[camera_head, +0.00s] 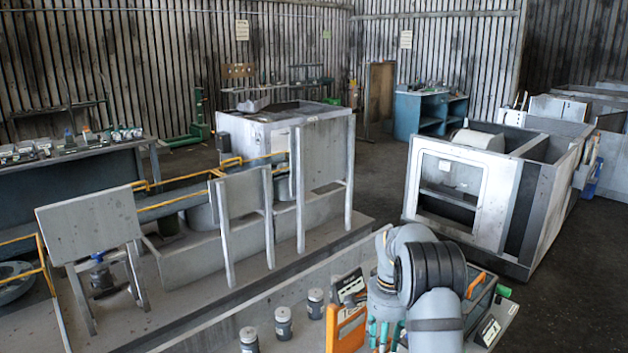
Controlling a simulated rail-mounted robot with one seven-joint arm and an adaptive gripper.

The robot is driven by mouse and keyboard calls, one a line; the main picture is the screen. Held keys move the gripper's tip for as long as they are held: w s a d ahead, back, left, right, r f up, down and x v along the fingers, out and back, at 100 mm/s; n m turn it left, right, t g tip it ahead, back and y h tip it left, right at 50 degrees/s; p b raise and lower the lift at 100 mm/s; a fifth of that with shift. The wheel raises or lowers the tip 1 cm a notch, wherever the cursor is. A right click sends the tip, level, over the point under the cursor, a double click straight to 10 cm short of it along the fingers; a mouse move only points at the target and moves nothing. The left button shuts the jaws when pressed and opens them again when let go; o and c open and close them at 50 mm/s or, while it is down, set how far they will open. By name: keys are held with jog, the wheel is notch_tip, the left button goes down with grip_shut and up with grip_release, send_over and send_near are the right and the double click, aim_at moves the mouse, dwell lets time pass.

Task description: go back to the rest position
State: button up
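My arm (415,270) shows at the lower right of the head camera view, folded, with grey links and a black ribbed section. It stands in front of a bench area with tools. My gripper cannot be made out; the arm or the frame edge hides it. No held object is visible.
Close to the arm are an orange-framed item (345,328), several small grey canisters (283,323) and a tray with an orange handle (476,285). Upright grey panels (325,170) stand to the left. A white-fronted cabinet (462,185) stands behind. Dark floor is free at the right.

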jog(key=shift+r+n+p, duration=0.1)
jog(key=shift+n+p, duration=0.4)
jog(key=shift+p, duration=0.1)
jog(key=shift+d+n+p, duration=0.1)
jog(key=shift+n+p, duration=0.3)
jog(key=shift+n, duration=0.6)
jog(key=shift+w, duration=0.1)
